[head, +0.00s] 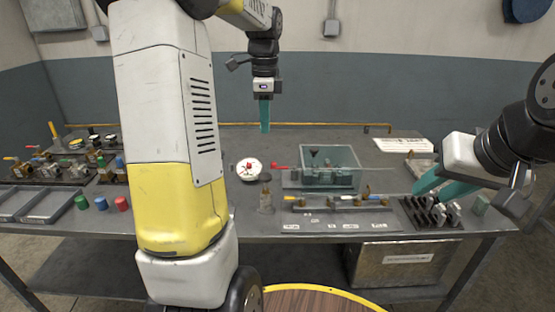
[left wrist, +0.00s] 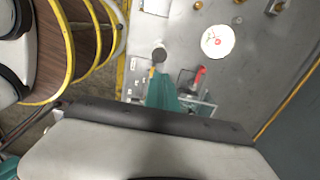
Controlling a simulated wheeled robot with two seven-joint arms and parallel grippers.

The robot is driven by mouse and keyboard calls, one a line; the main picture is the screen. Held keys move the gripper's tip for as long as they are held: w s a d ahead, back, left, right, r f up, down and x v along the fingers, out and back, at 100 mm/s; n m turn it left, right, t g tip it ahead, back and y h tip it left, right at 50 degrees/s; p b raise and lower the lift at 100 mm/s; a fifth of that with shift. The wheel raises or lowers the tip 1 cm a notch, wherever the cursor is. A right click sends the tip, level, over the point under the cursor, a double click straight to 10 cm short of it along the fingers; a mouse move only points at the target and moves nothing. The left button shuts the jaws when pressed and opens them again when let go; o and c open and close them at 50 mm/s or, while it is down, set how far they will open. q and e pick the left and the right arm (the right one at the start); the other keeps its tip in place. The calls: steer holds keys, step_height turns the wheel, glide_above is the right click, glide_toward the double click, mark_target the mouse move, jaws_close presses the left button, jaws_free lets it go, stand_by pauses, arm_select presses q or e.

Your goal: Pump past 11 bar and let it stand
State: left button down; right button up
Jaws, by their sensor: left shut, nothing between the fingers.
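My left gripper (head: 264,128) hangs fingers-down above the back of the bench, its teal fingers together and empty. In the left wrist view its fingers (left wrist: 163,88) point toward the bench. A round white dial with red marks (head: 249,168) sits left of a clear grey-green tank (head: 330,178); the dial (left wrist: 217,41) also shows in the left wrist view, its reading too small to tell. A red handle (head: 279,167) is at the tank's left side; it also shows beside my fingers (left wrist: 199,76), apart from them. My right gripper (head: 432,190) is open at the bench's right end.
A strip with valves and labels (head: 335,224) lies before the tank. A black rack (head: 425,214) is below my right gripper. Trays (head: 50,206), coloured caps (head: 101,203) and several valves fill the left end. A white sign (head: 403,145) lies at the back right.

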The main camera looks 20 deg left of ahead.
mark_target(266, 176)
arm_select(q)
step_height(266, 176, down, 14)
stand_by(0.6)
steer(key=shift+s+f, duration=0.15)
steer(key=shift+f, duration=1.7)
steer(key=shift+r, duration=0.3)
step_height(266, 176, up, 14)
steer(key=shift+w, duration=0.2)
